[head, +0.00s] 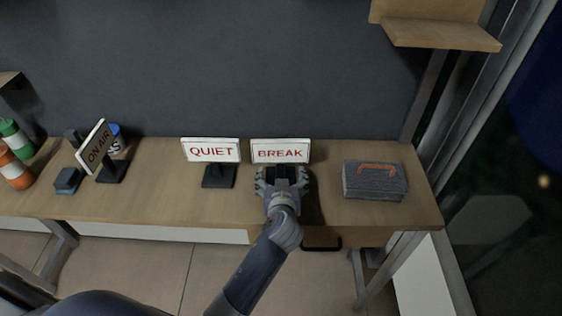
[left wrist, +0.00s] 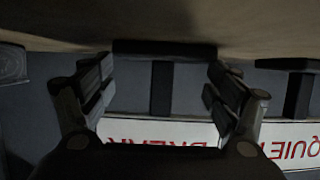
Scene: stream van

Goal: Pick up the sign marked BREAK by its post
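The BREAK sign (head: 280,151) is a white board with red letters, upright on the table. My left gripper (head: 283,178) is low in front of it and hides its post and base in the head view. In the left wrist view, which is upside down, the dark post (left wrist: 162,90) stands between the two spread fingers of my left gripper (left wrist: 162,92), with a gap on each side. The sign's base (left wrist: 165,49) and lower board (left wrist: 165,132) also show there. The left gripper is open and holds nothing. My right gripper is not in view.
The QUIET sign (head: 211,151) stands close on the left. The ON AIR sign (head: 95,147), a blue cup (head: 116,138) and bottles (head: 16,172) are at the left. The table (head: 150,205) is clear left of QUIET.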

